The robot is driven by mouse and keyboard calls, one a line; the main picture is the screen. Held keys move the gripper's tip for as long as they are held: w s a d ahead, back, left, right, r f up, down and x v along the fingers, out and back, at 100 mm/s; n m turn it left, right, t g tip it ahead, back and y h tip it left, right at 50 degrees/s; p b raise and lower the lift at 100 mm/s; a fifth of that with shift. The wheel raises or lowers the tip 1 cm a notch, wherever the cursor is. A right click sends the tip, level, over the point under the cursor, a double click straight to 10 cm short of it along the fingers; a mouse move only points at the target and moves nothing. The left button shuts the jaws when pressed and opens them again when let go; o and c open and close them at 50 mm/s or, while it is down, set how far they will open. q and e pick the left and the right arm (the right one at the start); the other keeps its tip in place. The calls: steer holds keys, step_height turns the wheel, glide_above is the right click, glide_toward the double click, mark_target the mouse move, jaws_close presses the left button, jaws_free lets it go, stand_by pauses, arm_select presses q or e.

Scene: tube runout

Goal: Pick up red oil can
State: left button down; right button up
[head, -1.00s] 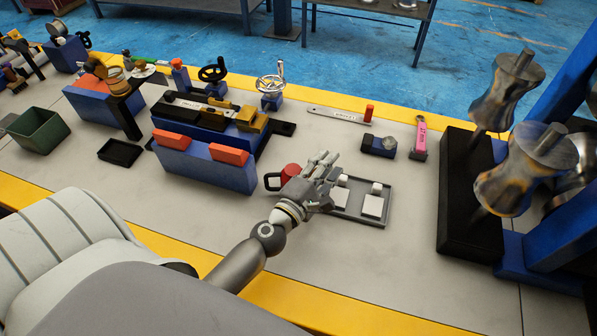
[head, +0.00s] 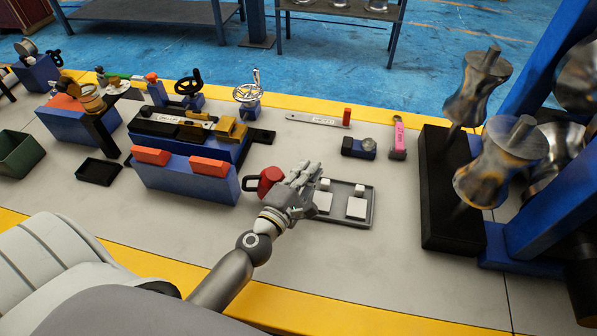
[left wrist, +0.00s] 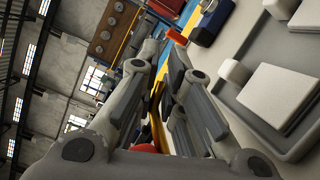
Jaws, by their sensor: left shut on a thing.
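The red oil can (head: 266,181), with a dark handle on its left, is just right of the front blue block on the bench. My left gripper (head: 303,184) is at the can's right side, shut on it, and its fingers hide part of the can. I cannot tell whether the can touches the bench or is slightly raised. In the left wrist view, a small red patch of the can (left wrist: 145,148) shows low between the grey fingers (left wrist: 160,100). My right gripper is not in view.
A grey tray (head: 338,216) with white blocks lies right beside the gripper. Blue blocks with orange pads (head: 185,180) stand to the left. A black stand (head: 455,225) with shiny metal parts is at the right. The bench between the tray and that stand is clear.

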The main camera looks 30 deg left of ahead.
arm_select(q)
steer(key=shift+r+p, duration=0.6)
steer(key=shift+r, duration=0.2)
step_height(320, 180, up, 2)
steer(key=shift+p, duration=1)
steer(key=s+a+r+p, duration=0.1)
steer(key=s+a+r, duration=0.6)
steer(key=s+r, duration=0.2)
steer(key=shift+s+a+r+p, duration=0.15)
steer(key=shift+s+a+p, duration=0.2)
steer(key=shift+s, duration=1.05)
